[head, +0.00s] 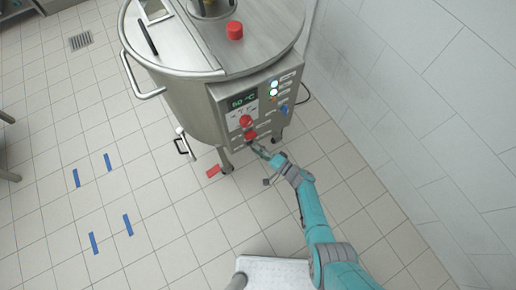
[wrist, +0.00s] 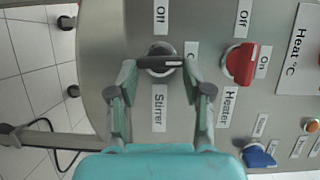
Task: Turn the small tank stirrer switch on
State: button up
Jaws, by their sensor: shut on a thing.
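The stirrer switch (wrist: 155,62) is a black knob on a grey panel in the wrist view, above its "Stirrer" label (wrist: 159,108). Its black bar lies across the picture, with a white mark at the right end, towards a label partly hidden by the right finger. The "Off" label (wrist: 160,15) is above it. My gripper (wrist: 160,68) is shut on the switch, one finger on each side. In the head view, my gripper (head: 255,147) is at the lower panel of the small tank (head: 185,95) and hides the switch.
The red heater knob (wrist: 241,63) sits close right of my right finger. A blue knob (wrist: 258,157) is lower right.

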jog(key=shift+m, duration=0.4)
jog(key=o, duration=1.2)
jog(key=shift+f, duration=0.1)
jog(key=shift+c, duration=0.2)
jog(key=shift+d, duration=0.1)
jog(key=v, duration=1.2)
jog(key=shift+f, duration=0.15)
